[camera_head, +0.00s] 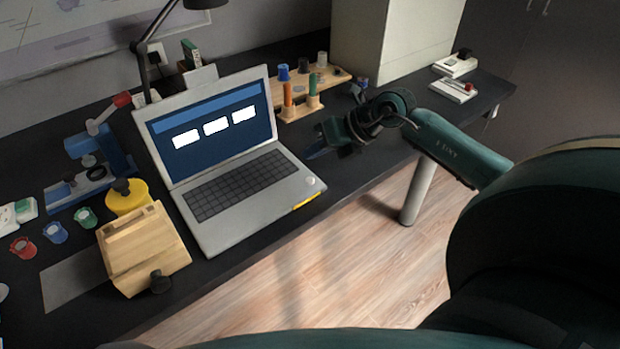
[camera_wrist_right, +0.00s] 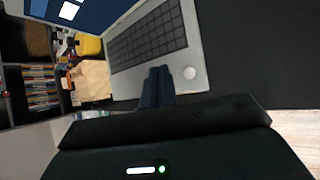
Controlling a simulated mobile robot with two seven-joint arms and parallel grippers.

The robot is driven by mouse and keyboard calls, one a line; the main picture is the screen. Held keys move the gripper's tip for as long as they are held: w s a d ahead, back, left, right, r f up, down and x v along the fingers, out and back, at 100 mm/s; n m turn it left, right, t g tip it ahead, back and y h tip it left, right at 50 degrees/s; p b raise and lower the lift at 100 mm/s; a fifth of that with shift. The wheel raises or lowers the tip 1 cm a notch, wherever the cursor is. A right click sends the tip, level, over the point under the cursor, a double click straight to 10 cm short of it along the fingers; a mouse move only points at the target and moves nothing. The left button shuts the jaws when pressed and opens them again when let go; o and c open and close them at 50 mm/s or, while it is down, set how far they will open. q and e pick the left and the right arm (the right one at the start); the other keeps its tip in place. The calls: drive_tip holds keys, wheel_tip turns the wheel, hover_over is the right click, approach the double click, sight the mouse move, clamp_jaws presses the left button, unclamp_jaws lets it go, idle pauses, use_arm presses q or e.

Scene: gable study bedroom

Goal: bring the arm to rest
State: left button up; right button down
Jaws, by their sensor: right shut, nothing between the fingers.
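My right gripper (camera_head: 314,152) is at the end of the dark green right arm, just right of the laptop's front right corner. In the right wrist view its fingers (camera_wrist_right: 158,84) are together with nothing between them, in front of the laptop's palm rest. The laptop (camera_head: 225,185) stands open on the black desk (camera_head: 340,172) with a blue screen and three white boxes; it also shows in the right wrist view (camera_wrist_right: 190,77). I cannot tell whether the fingers touch the laptop. My left gripper is not in view.
A wooden rack (camera_head: 299,104) with bottles stands behind the gripper, and a pale cabinet (camera_head: 390,40) is at the back right. A desk leg (camera_head: 417,190) shows below the arm.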

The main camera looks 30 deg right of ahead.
drive_tip(key=shift+a, duration=0.1)
drive_tip(key=s+a+r+m+t+y+p, duration=0.3)
drive_tip(key=a+m, duration=0.2)
drive_tip(key=a, duration=0.2)
drive_tip(key=s+a+r+m+t+y+p, duration=0.2)
drive_tip(key=a+m+y+p, duration=0.15)
drive_tip(key=a, duration=0.35)
use_arm(q)
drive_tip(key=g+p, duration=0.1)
drive_tip(key=p, duration=0.1)
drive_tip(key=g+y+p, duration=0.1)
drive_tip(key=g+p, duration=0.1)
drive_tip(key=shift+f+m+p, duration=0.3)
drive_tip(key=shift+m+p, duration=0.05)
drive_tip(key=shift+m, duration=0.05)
use_arm(e)
drive_tip(key=s+a+f+m+h, duration=0.1)
drive_tip(key=s+f+m+h, duration=0.3)
drive_tip(key=m, duration=0.7)
drive_tip(key=s+a+f+m+g+h, duration=0.1)
drive_tip(key=s+f+m+h, duration=0.4)
drive_tip(key=m, duration=0.7)
drive_tip(key=s+f, duration=0.2)
drive_tip(key=s, duration=0.2)
drive_tip(key=shift+s+a+f, duration=0.25)
drive_tip(key=shift+a, duration=0.1)
drive_tip(key=shift+m, duration=0.25)
